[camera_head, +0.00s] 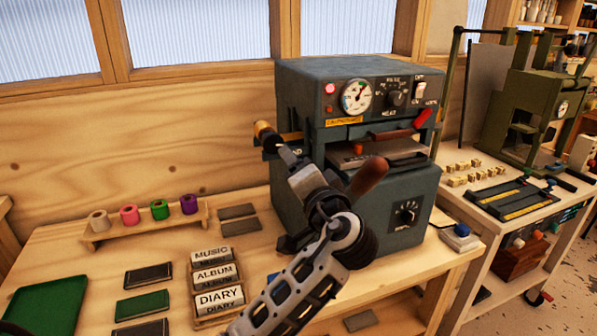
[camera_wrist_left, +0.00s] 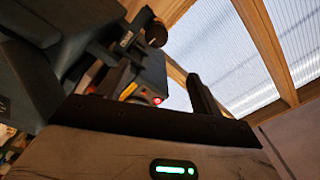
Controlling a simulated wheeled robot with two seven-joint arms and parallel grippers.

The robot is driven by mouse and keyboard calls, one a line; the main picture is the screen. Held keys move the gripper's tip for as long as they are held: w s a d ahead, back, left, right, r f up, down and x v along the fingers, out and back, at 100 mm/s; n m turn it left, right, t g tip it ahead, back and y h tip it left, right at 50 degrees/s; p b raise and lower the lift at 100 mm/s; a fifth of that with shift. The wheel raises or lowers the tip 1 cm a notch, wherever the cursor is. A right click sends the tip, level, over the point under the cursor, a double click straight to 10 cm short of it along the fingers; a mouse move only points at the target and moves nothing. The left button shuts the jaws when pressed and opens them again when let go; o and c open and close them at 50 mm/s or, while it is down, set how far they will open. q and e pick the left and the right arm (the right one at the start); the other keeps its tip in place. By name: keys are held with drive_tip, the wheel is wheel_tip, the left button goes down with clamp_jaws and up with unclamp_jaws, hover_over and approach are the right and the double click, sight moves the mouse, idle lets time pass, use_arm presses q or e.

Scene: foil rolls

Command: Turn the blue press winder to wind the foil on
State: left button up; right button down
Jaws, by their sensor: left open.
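The blue-grey foil press (camera_head: 330,85) stands on the bench, with a gauge and a lit red lamp on its front. A gold foil roll (camera_head: 263,128) sticks out at its upper left side. My left arm reaches up across the press's left front. My left gripper (camera_head: 273,145) is open beside that side, close below the roll; my own wrist hides much of it. In the left wrist view the press fills the left, and a dark round knob (camera_wrist_left: 156,34), perhaps the winder, stands beyond the fingers. I cannot tell whether a finger touches it. My right gripper is out of view.
Coloured foil rolls stand on a wooden rack (camera_head: 145,229) at the left. Covers and a label holder (camera_head: 215,312) reading MUSIC, ALBUM, DIARY lie in front. The press's wooden-handled lever (camera_head: 370,177) juts out near my arm. A green press (camera_head: 525,100) stands right.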

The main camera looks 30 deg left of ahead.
use_arm(q)
drive_tip(key=b+v, duration=0.3)
drive_tip(key=v, duration=0.9)
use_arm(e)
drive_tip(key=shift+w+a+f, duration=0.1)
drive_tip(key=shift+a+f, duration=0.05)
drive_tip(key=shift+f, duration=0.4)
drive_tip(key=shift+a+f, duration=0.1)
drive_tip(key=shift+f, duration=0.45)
use_arm(q)
drive_tip(key=shift+r, duration=0.1)
